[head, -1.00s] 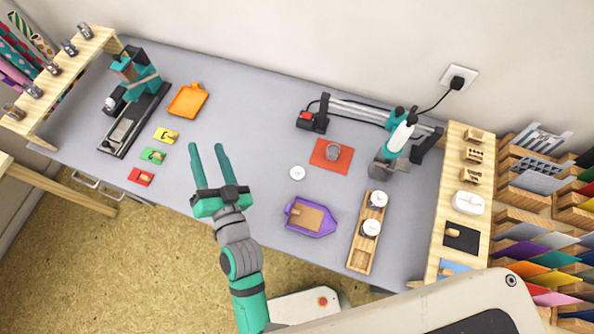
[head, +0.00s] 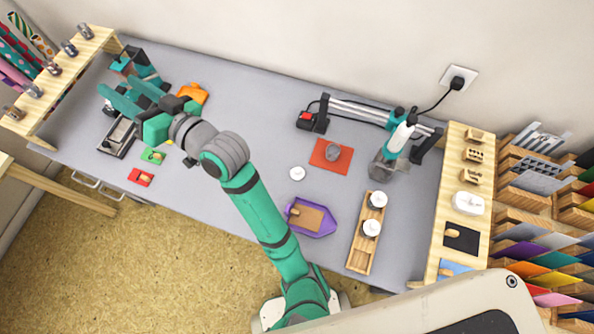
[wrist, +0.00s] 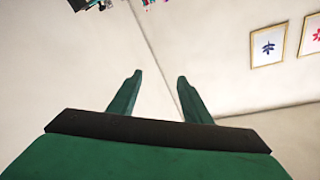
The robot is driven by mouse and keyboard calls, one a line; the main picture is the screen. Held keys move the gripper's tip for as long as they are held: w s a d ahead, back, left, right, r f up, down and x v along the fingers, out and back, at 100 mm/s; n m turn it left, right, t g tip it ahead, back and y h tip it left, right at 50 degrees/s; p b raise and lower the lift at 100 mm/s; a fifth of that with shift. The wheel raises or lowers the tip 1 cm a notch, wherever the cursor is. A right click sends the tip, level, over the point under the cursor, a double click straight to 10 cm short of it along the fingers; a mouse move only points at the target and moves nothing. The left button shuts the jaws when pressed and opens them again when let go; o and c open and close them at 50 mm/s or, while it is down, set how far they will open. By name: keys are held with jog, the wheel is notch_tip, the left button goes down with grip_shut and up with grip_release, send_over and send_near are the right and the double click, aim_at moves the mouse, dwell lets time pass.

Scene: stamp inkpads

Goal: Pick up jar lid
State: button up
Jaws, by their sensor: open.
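My gripper (head: 115,84) is open and empty, over the teal press at the table's left end, far left of the lid. In the wrist view my two fingers (wrist: 158,78) stand apart with only wall and framed pictures beyond them; lid and jar are not in that view.
A purple tray (head: 327,229) and a wooden holder (head: 356,259) with two white round items are at right. Green (head: 149,155) and red (head: 137,178) inkpads and an orange tray (head: 199,91) lie left.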

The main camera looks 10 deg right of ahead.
jog(key=n+g, duration=0.1)
jog(key=n+g+h, duration=0.3)
jog(key=g+h, duration=1)
send_over(298, 170)
notch_tip(298, 170, down, 23)
jog(key=f, duration=0.3)
jog(key=shift+s+d+f, duration=0.2)
jog(key=shift+f, duration=0.1)
jog(key=shift+w+a+f, duration=0.15)
jog(key=shift+f, duration=1.5)
jog(key=shift+w+a+f, duration=0.1)
jog(key=shift+a+f, duration=0.05)
jog(key=shift+f, duration=1.45)
jog(key=shift+c, duration=0.2)
jog(key=c, duration=0.7)
